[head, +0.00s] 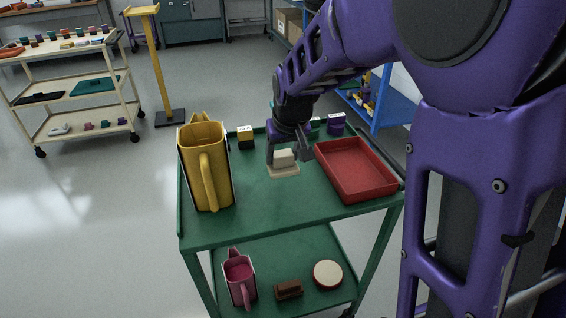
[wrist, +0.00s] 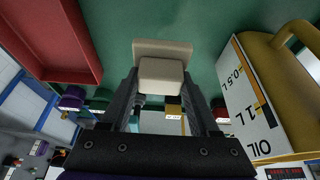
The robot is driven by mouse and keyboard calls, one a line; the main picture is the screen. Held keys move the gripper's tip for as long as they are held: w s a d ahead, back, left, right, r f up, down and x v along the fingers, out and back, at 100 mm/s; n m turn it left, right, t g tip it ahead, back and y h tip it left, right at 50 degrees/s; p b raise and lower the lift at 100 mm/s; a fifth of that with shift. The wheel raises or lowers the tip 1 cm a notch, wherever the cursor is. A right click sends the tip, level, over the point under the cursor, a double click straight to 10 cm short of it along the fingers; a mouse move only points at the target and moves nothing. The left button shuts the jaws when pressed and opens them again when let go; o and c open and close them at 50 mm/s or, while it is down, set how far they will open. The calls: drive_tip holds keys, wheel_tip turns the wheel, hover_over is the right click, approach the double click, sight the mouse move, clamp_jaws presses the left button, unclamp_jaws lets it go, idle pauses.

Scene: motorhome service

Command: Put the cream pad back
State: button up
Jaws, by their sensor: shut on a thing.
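The cream pad (head: 284,171) is a flat plate with a block-shaped grip on top. My gripper (head: 291,157) points down over the green cart's top (head: 270,208) and is shut on the pad's grip. In the wrist view the cream pad (wrist: 162,47) sits between the two fingertips (wrist: 160,78), its plate against the green background. I cannot tell whether the plate touches the cart top or hangs just above it.
A red tray (head: 357,184) stands right of the pad and a yellow oil jug (head: 205,165) left. Small yellow-black (head: 245,138) and purple (head: 336,124) pieces line the back edge. The lower shelf holds a pink jug (head: 239,277), a brown piece (head: 289,289) and a round cream-topped piece (head: 328,273).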

drive_tip(key=shift+f+b, duration=0.55)
drive_tip(key=shift+f, duration=3)
drive_tip(key=shift+f, duration=0.2)
drive_tip(key=o, duration=1.3)
drive_tip(key=shift+s+r, duration=0.15)
drive_tip(key=shift+r, duration=0.4)
drive_tip(key=p+v, duration=0.2)
drive_tip(key=v, duration=0.9)
drive_tip(key=shift+s+d+r, duration=0.1)
drive_tip(key=shift+r, duration=0.05)
